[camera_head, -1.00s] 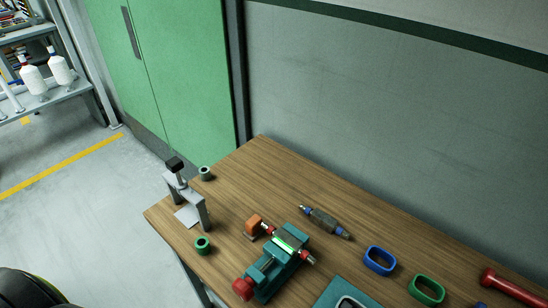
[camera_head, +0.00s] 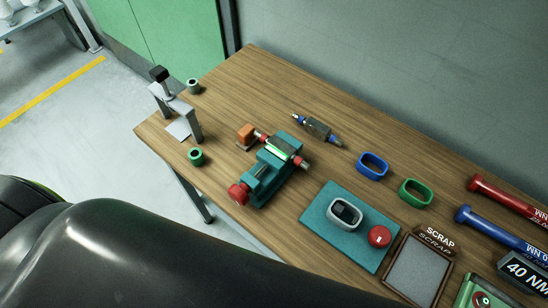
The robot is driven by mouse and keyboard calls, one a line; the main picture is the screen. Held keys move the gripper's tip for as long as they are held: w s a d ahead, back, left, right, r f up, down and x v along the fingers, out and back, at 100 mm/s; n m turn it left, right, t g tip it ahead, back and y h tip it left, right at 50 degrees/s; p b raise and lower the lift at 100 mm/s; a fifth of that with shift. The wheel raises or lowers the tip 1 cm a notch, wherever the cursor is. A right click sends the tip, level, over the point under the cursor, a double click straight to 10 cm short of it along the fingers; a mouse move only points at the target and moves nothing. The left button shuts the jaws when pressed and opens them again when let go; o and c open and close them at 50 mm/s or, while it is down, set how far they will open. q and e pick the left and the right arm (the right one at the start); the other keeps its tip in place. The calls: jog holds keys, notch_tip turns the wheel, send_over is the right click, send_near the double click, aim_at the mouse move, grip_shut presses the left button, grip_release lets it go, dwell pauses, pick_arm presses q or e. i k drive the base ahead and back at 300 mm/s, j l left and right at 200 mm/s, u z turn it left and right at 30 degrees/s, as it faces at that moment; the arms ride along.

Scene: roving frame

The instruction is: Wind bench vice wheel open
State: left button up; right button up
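The bench vice (camera_head: 271,173) is teal and sits near the front edge of the wooden workbench, left of the middle of the view. A red wheel (camera_head: 238,193) is at its front left end. A light green strip (camera_head: 277,152) lies along its top, and red-ended parts stick out at both sides near its far end. Neither gripper shows. A large dark rounded shape, which seems to be part of my own body, fills the lower left. It is apart from the vice in the picture.
On the workbench (camera_head: 240,85) stand a grey press (camera_head: 178,105), green ring (camera_head: 196,157), orange block (camera_head: 246,134), blue frame (camera_head: 373,166), green frame (camera_head: 416,192), teal mat (camera_head: 318,222), scrap tray (camera_head: 411,270) and red and blue torque tools (camera_head: 500,192) at right.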

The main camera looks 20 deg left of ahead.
aim_at(239, 194)
jog(key=k+j+u, duration=0.1)
jog(key=u, duration=0.75)
